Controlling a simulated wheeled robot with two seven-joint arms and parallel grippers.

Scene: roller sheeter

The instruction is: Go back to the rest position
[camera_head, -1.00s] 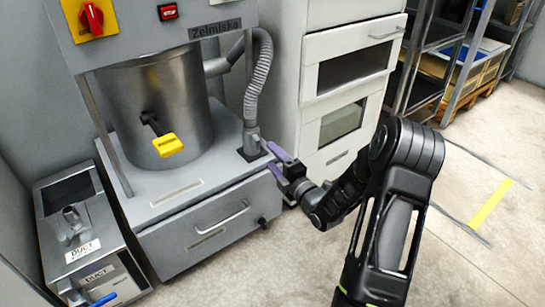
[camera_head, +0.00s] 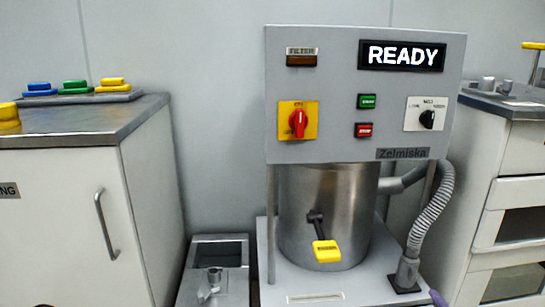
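The roller sheeter machine has a grey control panel (camera_head: 350,95) with a lit READY display (camera_head: 402,56), a red knob on a yellow plate (camera_head: 298,120), and a green and a red button. Below the panel is a steel drum (camera_head: 340,215) with a yellow-handled lever (camera_head: 326,250). Only a purple fingertip of my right gripper (camera_head: 437,298) shows at the bottom edge, just right of the hose base. The rest of it is out of frame, so its opening is hidden. My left gripper is not in view.
A white cabinet (camera_head: 65,210) with a steel top stands at left, bearing blue, green and yellow items. A small steel unit (camera_head: 215,275) stands between it and the machine. A grey hose (camera_head: 430,210) runs down the machine's right side. Another cabinet (camera_head: 515,200) stands at right.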

